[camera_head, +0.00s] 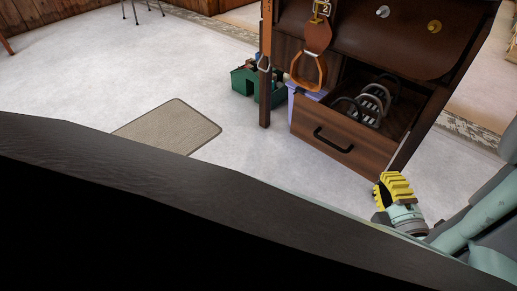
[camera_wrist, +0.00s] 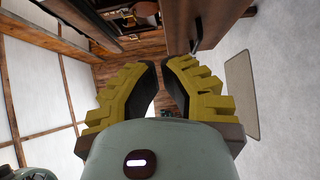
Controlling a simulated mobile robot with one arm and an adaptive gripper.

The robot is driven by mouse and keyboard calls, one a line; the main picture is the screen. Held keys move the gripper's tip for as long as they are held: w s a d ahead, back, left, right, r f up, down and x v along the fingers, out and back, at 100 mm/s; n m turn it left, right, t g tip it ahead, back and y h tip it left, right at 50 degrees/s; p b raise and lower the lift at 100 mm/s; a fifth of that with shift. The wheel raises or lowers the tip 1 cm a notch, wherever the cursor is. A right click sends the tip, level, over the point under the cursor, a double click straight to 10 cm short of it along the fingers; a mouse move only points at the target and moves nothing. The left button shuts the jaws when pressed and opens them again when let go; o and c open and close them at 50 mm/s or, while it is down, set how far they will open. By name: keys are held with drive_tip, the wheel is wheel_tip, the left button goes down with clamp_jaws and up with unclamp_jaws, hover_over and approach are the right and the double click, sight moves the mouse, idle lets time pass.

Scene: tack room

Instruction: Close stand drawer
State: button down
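The wooden stand (camera_head: 360,40) is at the upper right of the head view. Its drawer (camera_head: 335,142) is pulled out, with a dark bar handle (camera_head: 334,139) on the front. Several metal stirrup-like items (camera_head: 372,104) lie inside. My gripper (camera_head: 388,182), with yellow ridged fingers, is just right of and in front of the drawer's right front corner, apparently apart from it. In the wrist view my gripper (camera_wrist: 158,68) shows a narrow gap between its fingertips and holds nothing. The drawer front (camera_wrist: 208,28) is beyond the fingers, to the upper right.
A leather strap with a stirrup (camera_head: 308,70) hangs before the stand, above the drawer's left side. A green object (camera_head: 245,82) is on the floor left of the stand. A beige mat (camera_head: 168,127) lies on open floor. A large dark surface fills the foreground.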

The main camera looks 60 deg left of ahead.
sight(381, 145)
drive_tip(key=x, duration=0.3)
drive_tip(key=w+b+x, duration=0.1)
drive_tip(key=x, duration=0.2)
drive_tip(key=d+x, duration=0.1)
drive_tip(key=x, duration=0.3)
drive_tip(key=shift+w, duration=0.85)
drive_tip(key=shift+w+a, duration=0.1)
